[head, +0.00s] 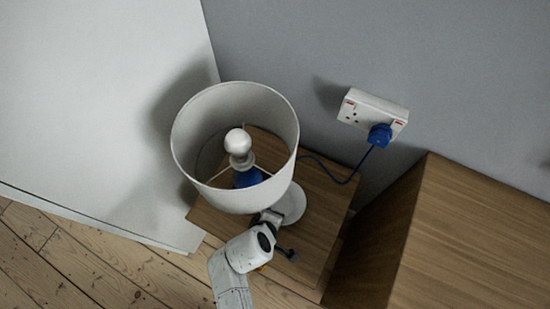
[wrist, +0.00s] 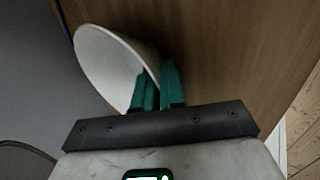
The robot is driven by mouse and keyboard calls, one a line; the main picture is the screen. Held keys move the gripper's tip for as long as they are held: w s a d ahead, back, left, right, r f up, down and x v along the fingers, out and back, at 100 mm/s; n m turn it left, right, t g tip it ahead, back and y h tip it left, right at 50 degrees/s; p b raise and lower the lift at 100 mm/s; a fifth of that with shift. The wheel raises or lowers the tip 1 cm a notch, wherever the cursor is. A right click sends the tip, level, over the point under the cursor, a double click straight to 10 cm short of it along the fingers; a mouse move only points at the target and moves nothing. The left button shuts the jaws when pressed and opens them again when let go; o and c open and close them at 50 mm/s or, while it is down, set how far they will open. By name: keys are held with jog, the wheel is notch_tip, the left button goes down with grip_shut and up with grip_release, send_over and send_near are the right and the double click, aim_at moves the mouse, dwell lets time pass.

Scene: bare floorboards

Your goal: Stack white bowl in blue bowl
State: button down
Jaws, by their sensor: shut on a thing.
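The white bowl (head: 293,204) is at the small wooden table, just right of the lamp shade's lower edge in the head view. My gripper (head: 272,216) is at its near left side. In the wrist view the bowl (wrist: 105,62) appears tilted, and the teal fingers of my gripper (wrist: 154,86) are shut on its rim. I cannot tell whether the bowl touches the tabletop. No blue bowl is clearly visible. A blue patch (head: 247,178) shows through the open lamp shade; I cannot tell whether it is a bowl or the lamp's base.
The white lamp shade (head: 205,186) hides much of the wooden table (head: 325,205). A blue cord (head: 339,181) runs from behind the shade to a wall socket (head: 372,108). A larger wooden cabinet (head: 475,240) stands at right, a white panel (head: 95,100) at left.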

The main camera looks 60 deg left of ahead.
jog(key=c, duration=1.2)
grip_release()
jog(key=shift+r, duration=0.1)
